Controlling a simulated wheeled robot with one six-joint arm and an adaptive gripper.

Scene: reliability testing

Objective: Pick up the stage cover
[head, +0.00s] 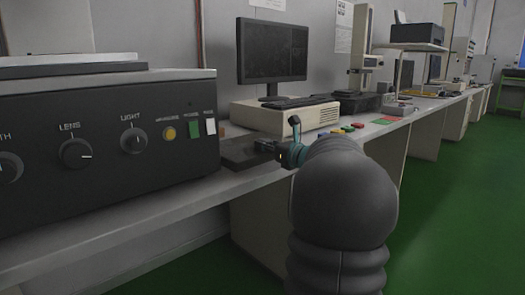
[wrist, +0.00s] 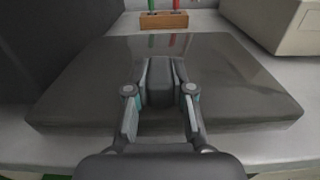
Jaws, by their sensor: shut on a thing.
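The stage cover is a dark, flat, glossy slab with a small raised block in its middle, and it fills much of the wrist view (wrist: 235,75). In the head view the stage cover (head: 238,150) is on the bench beside the control box, partly hidden by my arm. My gripper (wrist: 161,76) is shut on the raised block, with one finger on each side. In the head view my gripper (head: 268,147) is small and partly hidden. The cover looks level; I cannot tell whether it is clear of the bench.
A large dark control box (head: 105,135) with knobs stands close on the left. A beige unit (head: 272,117) and a monitor (head: 271,52) stand behind the cover. A wooden block (wrist: 150,20) holding green and red items is beyond it. Small coloured pieces (head: 358,126) lie right along the bench.

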